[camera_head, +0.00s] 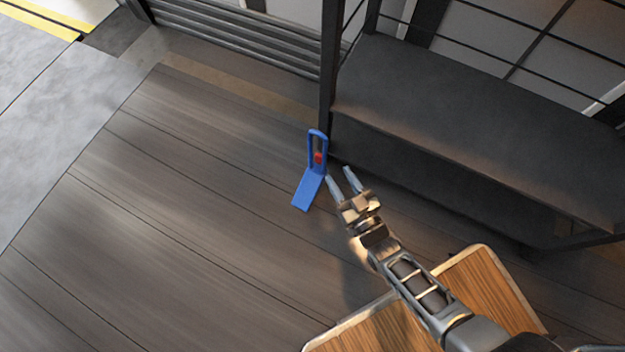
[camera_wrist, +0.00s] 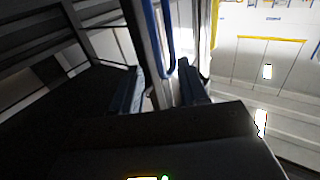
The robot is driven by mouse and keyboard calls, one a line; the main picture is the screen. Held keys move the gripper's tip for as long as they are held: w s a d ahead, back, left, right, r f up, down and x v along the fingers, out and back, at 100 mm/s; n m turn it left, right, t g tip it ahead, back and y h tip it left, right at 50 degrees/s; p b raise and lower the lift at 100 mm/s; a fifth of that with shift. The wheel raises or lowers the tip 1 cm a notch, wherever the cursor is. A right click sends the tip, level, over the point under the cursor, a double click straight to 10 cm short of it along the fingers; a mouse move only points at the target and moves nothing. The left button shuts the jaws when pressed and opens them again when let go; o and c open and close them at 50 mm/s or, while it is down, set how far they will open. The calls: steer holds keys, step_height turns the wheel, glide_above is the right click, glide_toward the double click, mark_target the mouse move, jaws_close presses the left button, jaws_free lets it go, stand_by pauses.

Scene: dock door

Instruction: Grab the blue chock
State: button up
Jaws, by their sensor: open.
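The blue chock (camera_head: 308,191) stands on the wooden floor beside the post of a dark metal frame, in the middle of the head view. It has a sloped blue plate, an upright blue loop handle and a small red part inside the loop. My gripper (camera_head: 337,174) is open, its two fingers apart, just to the right of the chock's handle. I cannot tell whether a finger touches it. In the wrist view, the blue handle (camera_wrist: 163,40) hangs into the upper middle, beyond and between the fingertips (camera_wrist: 160,75) as seen there. Nothing shows held.
A dark shelf or bench (camera_head: 480,130) with a wire frame stands close on the right of the gripper. A ribbed dark shutter (camera_head: 240,38) is behind. A light wooden board (camera_head: 470,285) lies under my arm. The wooden floor (camera_head: 170,200) to the left is clear.

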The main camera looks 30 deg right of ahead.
steer(key=w+b, duration=0.2)
steer(key=w, duration=0.6)
steer(key=shift+d+r, duration=0.15)
steer(key=shift+d, duration=0.15)
steer(key=shift+w, duration=0.1)
jaws_close()
stand_by(0.9)
steer(key=shift+r, duration=0.1)
